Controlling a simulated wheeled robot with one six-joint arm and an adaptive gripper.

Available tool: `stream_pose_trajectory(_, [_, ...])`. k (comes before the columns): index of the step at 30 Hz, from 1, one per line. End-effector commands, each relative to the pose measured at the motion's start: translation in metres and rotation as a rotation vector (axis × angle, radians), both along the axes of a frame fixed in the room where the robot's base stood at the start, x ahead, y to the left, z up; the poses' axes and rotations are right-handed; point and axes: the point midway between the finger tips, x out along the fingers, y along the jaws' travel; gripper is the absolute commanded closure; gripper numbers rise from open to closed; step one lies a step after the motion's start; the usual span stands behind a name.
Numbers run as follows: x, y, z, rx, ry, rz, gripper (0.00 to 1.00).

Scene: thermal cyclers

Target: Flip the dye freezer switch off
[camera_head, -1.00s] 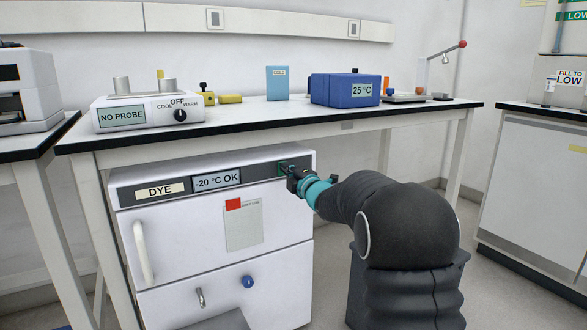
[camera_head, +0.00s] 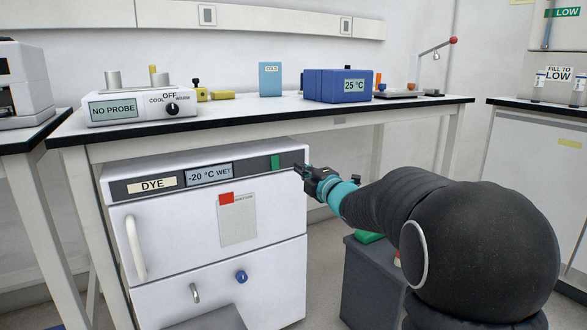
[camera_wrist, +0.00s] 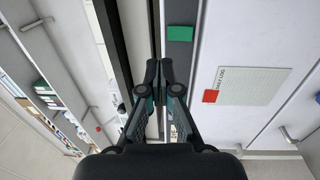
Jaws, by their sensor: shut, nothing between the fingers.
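The white dye freezer (camera_head: 170,237) stands under the bench, with a "DYE" label (camera_head: 152,184) on its dark top strip. Its display (camera_head: 209,174) reads "-20 °C WET". A green switch (camera_head: 275,162) sits near the right end of that strip; it also shows in the wrist view (camera_wrist: 180,34). Whether the switch is on or off is too small to tell. My gripper (camera_head: 300,170) is at the right end of the freezer's front, just right of the switch and apart from it. In the wrist view its fingers (camera_wrist: 158,66) are together and empty.
The bench (camera_head: 250,112) overhangs the freezer and carries a "NO PROBE" unit (camera_head: 138,107) and a blue "25 °C" block (camera_head: 338,86). A white door handle (camera_head: 135,247) sticks out at the freezer's left. A sheet with a red tab (camera_head: 238,219) is on the door.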

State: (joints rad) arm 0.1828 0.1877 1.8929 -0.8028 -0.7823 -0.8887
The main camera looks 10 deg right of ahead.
Motion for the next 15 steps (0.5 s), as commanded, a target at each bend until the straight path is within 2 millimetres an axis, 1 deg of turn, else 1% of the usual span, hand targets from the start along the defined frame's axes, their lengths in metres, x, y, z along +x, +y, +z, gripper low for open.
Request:
stream_pose_trajectory(1, [-0.007, -0.003, 0.001, -0.001, -0.001, -0.001, 1.00])
stream_pose_trajectory(6, [-0.020, -0.008, 0.002, 0.001, 0.000, -0.001, 1.00])
stream_pose_trajectory(15, [-0.023, -0.010, 0.003, 0.000, 0.000, -0.002, 1.00])
